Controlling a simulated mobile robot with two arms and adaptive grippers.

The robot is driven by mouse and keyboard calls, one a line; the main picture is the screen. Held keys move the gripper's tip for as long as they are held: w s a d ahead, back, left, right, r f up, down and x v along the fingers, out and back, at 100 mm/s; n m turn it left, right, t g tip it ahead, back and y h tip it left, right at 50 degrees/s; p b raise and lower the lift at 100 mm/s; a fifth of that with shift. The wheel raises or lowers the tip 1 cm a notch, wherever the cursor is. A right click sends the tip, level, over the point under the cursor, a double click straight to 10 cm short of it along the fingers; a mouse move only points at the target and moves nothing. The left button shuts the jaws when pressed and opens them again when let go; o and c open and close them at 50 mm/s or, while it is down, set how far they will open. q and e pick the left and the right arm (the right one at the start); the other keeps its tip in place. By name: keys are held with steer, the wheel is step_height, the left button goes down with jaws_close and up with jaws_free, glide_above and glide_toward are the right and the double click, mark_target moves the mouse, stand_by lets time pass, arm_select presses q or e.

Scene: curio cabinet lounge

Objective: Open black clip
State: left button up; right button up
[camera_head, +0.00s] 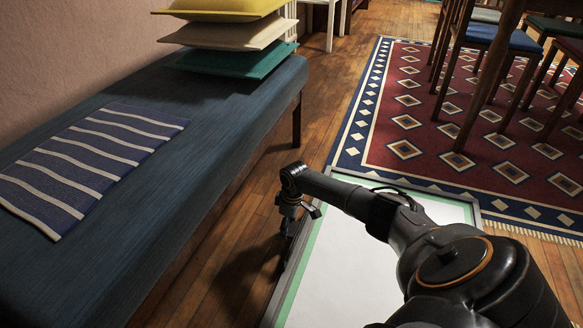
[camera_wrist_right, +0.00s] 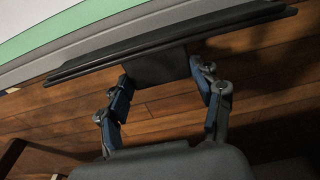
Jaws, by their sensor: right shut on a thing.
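The black clip (camera_wrist_right: 158,66) is a dark block on the long black edge bar of a framed panel (camera_wrist_right: 215,28), in the right wrist view. My right gripper (camera_wrist_right: 164,82) is shut on the clip, with one finger at each side of it. In the head view my right gripper (camera_head: 289,228) points down at the panel's left edge, and the clip cannot be made out there. The panel (camera_head: 350,270) has a white face, a green border and a grey frame. My left gripper is not in view.
A blue bench (camera_head: 150,200) with a striped mat (camera_head: 95,155) and stacked cushions (camera_head: 228,35) runs along the left. A red and blue rug (camera_head: 420,110) lies beyond the panel, with chairs (camera_head: 500,40) on it. A strip of wooden floor (camera_head: 245,235) is free between bench and panel.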

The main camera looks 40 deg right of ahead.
steer(key=shift+w+a+f+g+h+b, duration=0.15)
steer(key=shift+w+f+g+h+b, duration=0.15)
steer(key=shift+g, duration=0.2)
steer(key=o, duration=1.2)
steer(key=shift+c, duration=0.2)
steer(key=shift+r, duration=0.1)
step_height(320, 180, up, 12)
steer(key=shift+w, duration=0.2)
steer(key=shift+s+a, duration=0.1)
